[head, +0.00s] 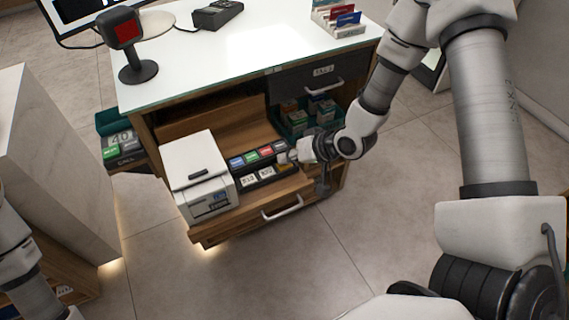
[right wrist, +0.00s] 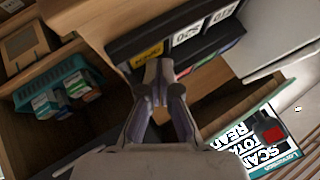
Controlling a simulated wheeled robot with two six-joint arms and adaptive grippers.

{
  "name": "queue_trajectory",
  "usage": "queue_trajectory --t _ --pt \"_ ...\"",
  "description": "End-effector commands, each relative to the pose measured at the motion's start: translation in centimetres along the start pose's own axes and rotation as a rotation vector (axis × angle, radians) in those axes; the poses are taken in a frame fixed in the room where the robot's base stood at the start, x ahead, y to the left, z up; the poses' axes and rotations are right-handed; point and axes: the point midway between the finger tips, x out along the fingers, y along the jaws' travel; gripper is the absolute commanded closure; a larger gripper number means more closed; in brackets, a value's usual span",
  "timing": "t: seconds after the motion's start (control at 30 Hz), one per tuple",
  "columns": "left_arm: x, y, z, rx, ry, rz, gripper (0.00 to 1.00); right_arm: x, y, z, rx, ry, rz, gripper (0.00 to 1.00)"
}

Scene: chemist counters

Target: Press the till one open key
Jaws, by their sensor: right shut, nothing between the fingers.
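A black key panel (head: 246,183) sits on the pulled-out wooden shelf, with blue, green and red keys in its back row and white-labelled keys in front. A yellow key (head: 284,166) is at its right end; it also shows in the right wrist view (right wrist: 147,54). I cannot read which key is the till one open key. My right gripper (head: 292,157) is shut and empty at the panel's right end. In the right wrist view its fingertips (right wrist: 158,68) are just at the yellow key; I cannot tell whether they touch. My left gripper is not in view.
A white printer (head: 195,170) stands left of the panel. Behind the gripper is a teal bin (head: 290,128) of small boxes. The white counter top (head: 235,58) above holds a scanner stand (head: 137,70) and a card terminal (head: 217,14). Floor in front is clear.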

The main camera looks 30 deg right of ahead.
Motion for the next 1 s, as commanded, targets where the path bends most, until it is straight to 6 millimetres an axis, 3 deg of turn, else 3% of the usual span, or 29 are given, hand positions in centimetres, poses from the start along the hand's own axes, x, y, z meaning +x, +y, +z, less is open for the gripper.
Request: queue_trajectory --t 1.0 --pt "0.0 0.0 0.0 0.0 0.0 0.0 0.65 0.5 0.37 0.36 0.0 0.0 0.0 1.0"
